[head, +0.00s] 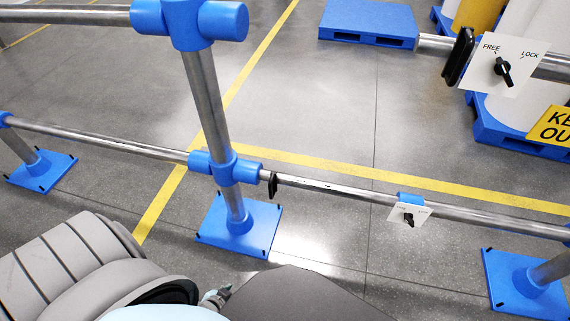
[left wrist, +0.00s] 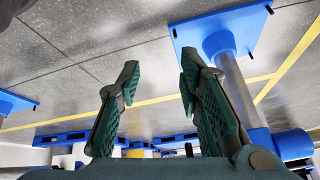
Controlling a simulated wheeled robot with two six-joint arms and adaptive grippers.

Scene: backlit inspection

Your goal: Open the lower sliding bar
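The lower sliding bar (head: 330,188) is a metal tube. In the head view it spans from the blue joint (head: 222,167) on the middle post toward the right post. A black handle (head: 273,185) sits on it just right of that joint. A white plate with a black knob (head: 408,216) is farther right; its marks are too small to read. My left gripper (left wrist: 156,85) is open and empty in the left wrist view, beside the post's blue foot (left wrist: 193,32). In the head view only a small part of it shows at the bottom, apart from the bar. My right gripper is out of view.
The upper bar's black handle (head: 459,57) and FREE/LOCK plate (head: 497,65) are at the upper right, leaving a gap beside the middle post (head: 207,95). Blue pallets (head: 368,22) and a yellow sign (head: 556,126) stand behind. The floor between the posts is clear.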

